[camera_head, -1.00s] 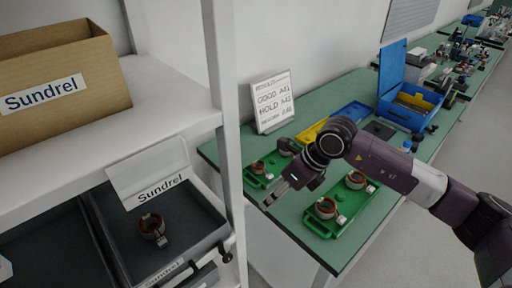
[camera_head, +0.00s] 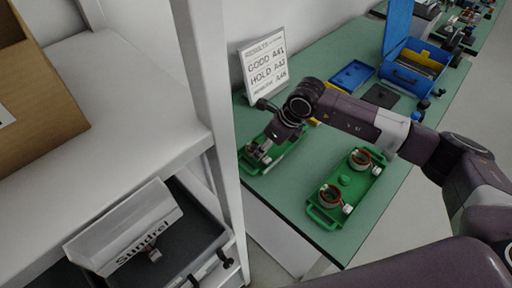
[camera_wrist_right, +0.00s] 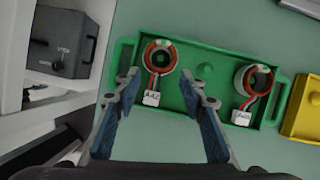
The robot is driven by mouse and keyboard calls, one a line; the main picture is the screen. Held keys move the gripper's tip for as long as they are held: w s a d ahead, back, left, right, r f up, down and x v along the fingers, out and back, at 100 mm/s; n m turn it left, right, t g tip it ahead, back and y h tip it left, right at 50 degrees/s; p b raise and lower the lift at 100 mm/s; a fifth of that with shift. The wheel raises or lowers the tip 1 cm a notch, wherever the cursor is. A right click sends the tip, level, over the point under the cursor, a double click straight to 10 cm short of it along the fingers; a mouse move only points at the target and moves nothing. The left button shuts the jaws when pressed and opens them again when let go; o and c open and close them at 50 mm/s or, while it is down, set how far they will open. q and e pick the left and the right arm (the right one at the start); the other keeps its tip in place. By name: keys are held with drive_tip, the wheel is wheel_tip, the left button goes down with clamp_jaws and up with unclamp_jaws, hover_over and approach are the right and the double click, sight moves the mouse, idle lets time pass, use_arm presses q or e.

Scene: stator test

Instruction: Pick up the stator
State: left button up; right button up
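In the right wrist view, two stators with red-brown windings and white tags lie in a green tray (camera_wrist_right: 225,95), a left stator (camera_wrist_right: 160,57) and a right stator (camera_wrist_right: 254,80). My right gripper (camera_wrist_right: 159,80) is open and empty, its fingertips near the left stator, one on each side of its tag. In the head view my right gripper (camera_head: 262,150) is over the rear green tray (camera_head: 279,154) and largely hides its contents. A nearer green tray (camera_head: 344,181) holds two stators, a front one (camera_head: 331,196) and a back one (camera_head: 361,158). My left gripper is not in view.
A results sign (camera_head: 264,72) stands behind the rear tray. A white shelf post (camera_head: 212,110) rises close to the left. A dark bin (camera_head: 190,225) sits below the shelf. A blue case (camera_head: 414,68) stands farther back on the green table (camera_head: 316,65).

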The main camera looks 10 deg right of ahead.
drive_tip(key=shift+w+a+f, duration=0.15)
drive_tip(key=shift+f, duration=0.35)
drive_tip(key=c, duration=1)
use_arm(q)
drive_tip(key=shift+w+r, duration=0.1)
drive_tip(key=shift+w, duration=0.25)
use_arm(e)
clamp_jaws()
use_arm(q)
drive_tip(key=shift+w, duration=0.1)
use_arm(e)
drive_tip(key=shift+r, duration=0.1)
